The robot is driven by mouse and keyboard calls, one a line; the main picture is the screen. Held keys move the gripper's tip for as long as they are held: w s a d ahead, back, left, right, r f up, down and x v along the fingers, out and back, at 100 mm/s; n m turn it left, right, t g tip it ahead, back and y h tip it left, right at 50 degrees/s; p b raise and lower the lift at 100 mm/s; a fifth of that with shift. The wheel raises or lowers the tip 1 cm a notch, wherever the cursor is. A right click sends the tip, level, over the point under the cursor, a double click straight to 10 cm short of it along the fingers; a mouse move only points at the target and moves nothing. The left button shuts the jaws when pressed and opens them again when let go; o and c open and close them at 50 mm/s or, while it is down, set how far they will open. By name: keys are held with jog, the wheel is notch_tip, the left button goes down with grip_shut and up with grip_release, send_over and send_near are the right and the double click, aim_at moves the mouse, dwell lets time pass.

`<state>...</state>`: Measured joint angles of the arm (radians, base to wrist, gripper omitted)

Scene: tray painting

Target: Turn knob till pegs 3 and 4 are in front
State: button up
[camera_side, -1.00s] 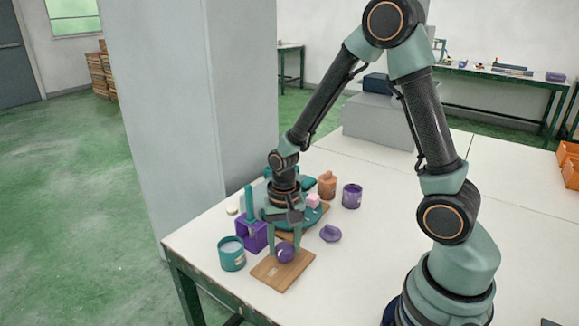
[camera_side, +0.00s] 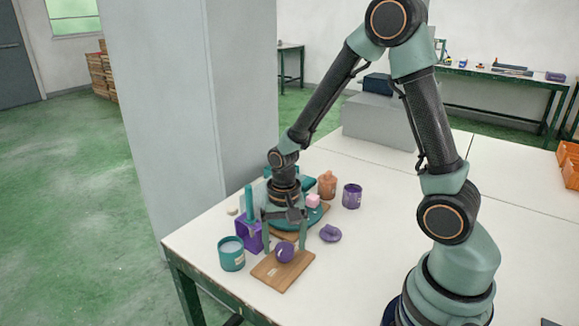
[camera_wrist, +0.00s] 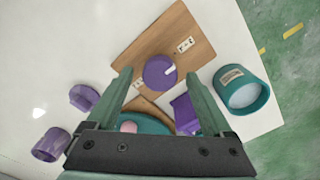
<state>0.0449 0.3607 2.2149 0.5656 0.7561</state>
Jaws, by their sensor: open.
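The purple round knob (camera_side: 284,252) sits on a wooden board (camera_side: 270,272) near the table's front edge. In the wrist view the knob (camera_wrist: 157,73) bears a white pointer mark aimed right and slightly up. My gripper (camera_side: 285,246) is open, pointing down, with one finger on each side of the knob; in the wrist view its fingertips (camera_wrist: 160,75) show a gap on both sides. Behind is a teal round turntable (camera_side: 291,225) with a pink block (camera_side: 313,201) on it. My gripper hides part of it, and no peg numbers are readable.
A teal cup (camera_side: 231,255) and a purple box (camera_side: 247,236) stand close on the left. A purple piece (camera_side: 330,233), a purple can (camera_side: 352,196) and an orange bottle (camera_side: 327,185) stand to the right.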

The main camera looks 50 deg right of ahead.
notch_tip(320, 180, up, 12)
jog(key=shift+f, duration=0.15)
dwell(0.5)
notch_tip(320, 180, up, 8)
jog(key=n+t, duration=0.4)
jog(key=n, duration=0.3)
send_over(285, 247)
jog(key=s+a, duration=0.1)
jog(key=s, duration=0.3)
jog(key=shift+s+a+r+n+t, duration=0.15)
jog(key=shift+s+r+n+t, duration=0.1)
jog(key=shift+r+n+t, duration=0.25)
jog(key=shift+s+a+r+n+t, duration=0.15)
jog(key=shift+s+n+t, duration=0.15)
jog(key=shift+n, duration=0.3)
